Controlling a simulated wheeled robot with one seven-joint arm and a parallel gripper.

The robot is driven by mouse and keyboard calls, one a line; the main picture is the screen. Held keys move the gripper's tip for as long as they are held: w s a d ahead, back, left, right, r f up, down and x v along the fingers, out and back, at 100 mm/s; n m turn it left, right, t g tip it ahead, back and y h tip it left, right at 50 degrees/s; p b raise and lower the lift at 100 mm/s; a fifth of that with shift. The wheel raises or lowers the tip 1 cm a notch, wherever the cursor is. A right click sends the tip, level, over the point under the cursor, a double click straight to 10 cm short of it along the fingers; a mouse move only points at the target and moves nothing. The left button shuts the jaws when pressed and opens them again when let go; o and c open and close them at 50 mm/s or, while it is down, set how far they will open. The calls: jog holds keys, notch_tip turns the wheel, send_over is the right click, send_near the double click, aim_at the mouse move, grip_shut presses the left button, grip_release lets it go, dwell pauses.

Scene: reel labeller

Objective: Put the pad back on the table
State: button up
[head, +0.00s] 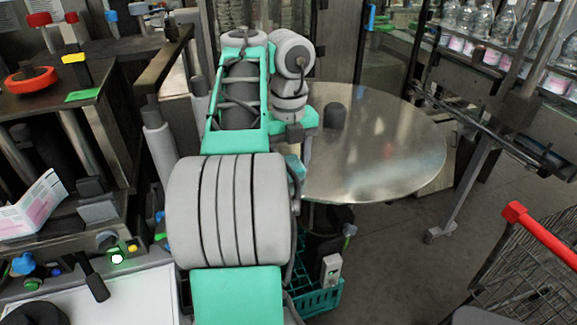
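The round steel table (400,150) is right of my arm, its top shiny and mostly bare. A short dark grey cylinder (335,116) stands on it near my wrist. I cannot pick out the pad with certainty; a small flat green piece (84,95) lies on the dark machine top at the upper left. My grey and teal arm fills the middle, and its wrist is at the left edge of the round table. My gripper's fingers are hidden behind the arm, so I cannot tell whether they hold anything.
A white and pink leaflet (38,205) stands on the machine at left. A red ring (30,79) is on the machine top. A green crate (318,299) is on the floor below the table. A bottle conveyor (490,85) is at upper right, a red-handled trolley (540,236) at lower right.

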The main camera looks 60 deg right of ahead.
aim_at(288, 163)
jog(key=o, duration=1.2)
jog(key=shift+f, duration=0.1)
notch_tip(288, 163, up, 12)
jog(key=p, duration=1.1)
jog(key=shift+r, duration=0.2)
